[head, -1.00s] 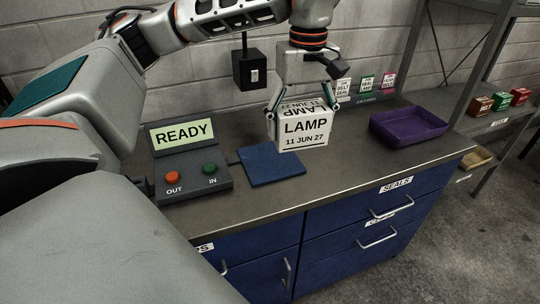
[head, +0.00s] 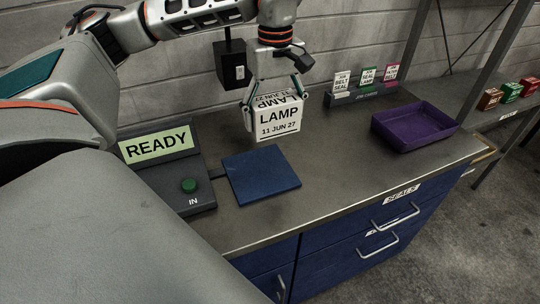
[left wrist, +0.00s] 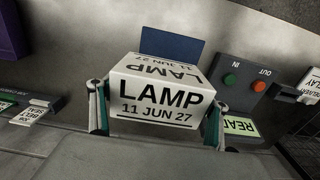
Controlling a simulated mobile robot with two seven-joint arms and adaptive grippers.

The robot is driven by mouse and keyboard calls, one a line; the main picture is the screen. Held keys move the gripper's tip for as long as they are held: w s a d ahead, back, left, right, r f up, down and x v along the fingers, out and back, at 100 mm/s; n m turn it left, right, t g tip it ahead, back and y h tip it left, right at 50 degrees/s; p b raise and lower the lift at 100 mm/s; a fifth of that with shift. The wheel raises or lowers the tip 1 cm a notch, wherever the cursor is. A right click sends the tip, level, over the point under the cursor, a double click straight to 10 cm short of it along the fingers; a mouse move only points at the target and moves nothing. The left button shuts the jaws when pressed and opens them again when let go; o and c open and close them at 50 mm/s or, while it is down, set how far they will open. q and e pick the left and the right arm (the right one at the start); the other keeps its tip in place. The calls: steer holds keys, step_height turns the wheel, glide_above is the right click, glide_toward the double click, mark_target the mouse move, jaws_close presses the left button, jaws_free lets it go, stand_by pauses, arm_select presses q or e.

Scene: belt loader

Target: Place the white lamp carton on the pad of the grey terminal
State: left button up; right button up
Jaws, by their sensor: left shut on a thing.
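The white lamp carton (head: 279,124), marked LAMP 11 JUN 27, is held upright by my left gripper (head: 276,99), with one finger at each side. In the head view it shows behind the blue pad (head: 262,177); whether its base touches the bench is unclear. The pad is bare and lies to the right of the grey terminal (head: 160,176), whose screen reads READY. In the left wrist view the carton (left wrist: 162,95) is between the fingers, with the pad (left wrist: 171,44) beyond it and the terminal (left wrist: 257,73) to the right. My right gripper is out of view.
A purple tray (head: 415,139) stands on the bench at the right. Small labelled cards stand in a holder (head: 366,94) at the back. A black switch box (head: 229,68) is on the wall behind the gripper. The bench between pad and tray is clear.

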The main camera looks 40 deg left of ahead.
mark_target(274, 128)
arm_select(q)
step_height(274, 128, down, 16)
steer(key=shift+r+b, duration=0.2)
steer(key=shift+b, duration=0.3)
steer(key=shift+f, duration=0.1)
steer(key=o, duration=1.2)
step_height(274, 128, up, 12)
steer(key=shift+r+p, duration=0.1)
steer(key=shift+p, duration=0.25)
